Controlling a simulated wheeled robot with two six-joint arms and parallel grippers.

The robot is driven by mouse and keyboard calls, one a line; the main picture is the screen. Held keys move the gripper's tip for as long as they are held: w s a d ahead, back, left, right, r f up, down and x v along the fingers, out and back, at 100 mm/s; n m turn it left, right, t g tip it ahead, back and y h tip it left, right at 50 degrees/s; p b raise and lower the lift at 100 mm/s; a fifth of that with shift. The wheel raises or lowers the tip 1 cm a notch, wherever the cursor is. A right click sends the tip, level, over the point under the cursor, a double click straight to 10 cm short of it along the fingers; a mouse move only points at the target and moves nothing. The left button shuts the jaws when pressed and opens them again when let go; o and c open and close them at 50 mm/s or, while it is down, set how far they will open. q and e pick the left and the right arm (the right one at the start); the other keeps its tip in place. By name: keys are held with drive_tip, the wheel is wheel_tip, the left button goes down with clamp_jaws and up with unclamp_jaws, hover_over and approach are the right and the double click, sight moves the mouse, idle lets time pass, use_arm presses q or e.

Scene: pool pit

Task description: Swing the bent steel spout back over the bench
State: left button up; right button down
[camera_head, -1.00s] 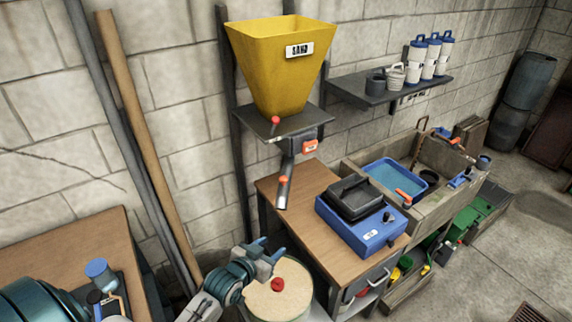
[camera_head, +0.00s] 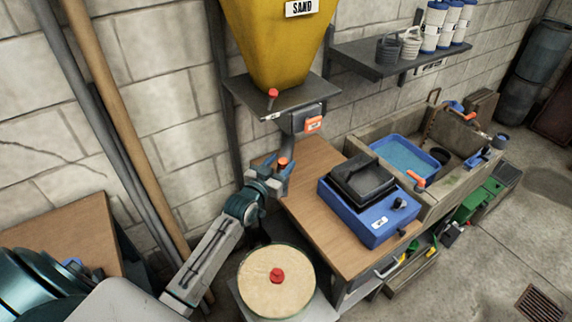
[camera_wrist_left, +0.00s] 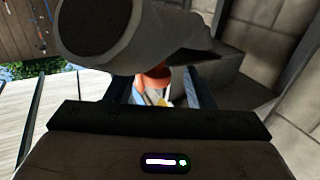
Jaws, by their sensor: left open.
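The bent steel spout (camera_wrist_left: 150,32) comes down below the yellow sand hopper (camera_head: 275,45). In the head view, my left gripper hides most of it. In the left wrist view its dark open mouth faces the upper left. An orange-red knob (camera_head: 283,162) on the spout also shows in the left wrist view (camera_wrist_left: 152,77), between the fingers. My left gripper (camera_head: 270,178) is open around this knob; I cannot tell whether the fingers touch it. The wooden bench (camera_head: 318,215) stands to the right, below the spout. My right gripper is not in view.
A round tub (camera_head: 262,284) with a sand-coloured top and red knob stands below my left arm. A blue device (camera_head: 372,228) with a black tray sits on the bench. An orange-marked box (camera_head: 309,122) hangs under the hopper shelf (camera_head: 255,92). Two poles lean left.

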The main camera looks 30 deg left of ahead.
sight(286, 157)
use_arm(q)
drive_tip(key=shift+w+f+b, duration=0.1)
drive_tip(key=shift+w+b, duration=0.25)
drive_tip(key=shift+w, duration=0.4)
drive_tip(key=shift+w+d+r+b, duration=0.3)
drive_tip(key=shift+w+r+b, duration=0.1)
drive_tip(key=shift+w, duration=0.2)
drive_tip(key=shift+w+a+f, duration=0.1)
drive_tip(key=shift+w, duration=0.15)
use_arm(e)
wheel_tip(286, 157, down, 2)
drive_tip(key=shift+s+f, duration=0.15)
use_arm(q)
drive_tip(key=shift+s, duration=0.1)
clamp_jaws()
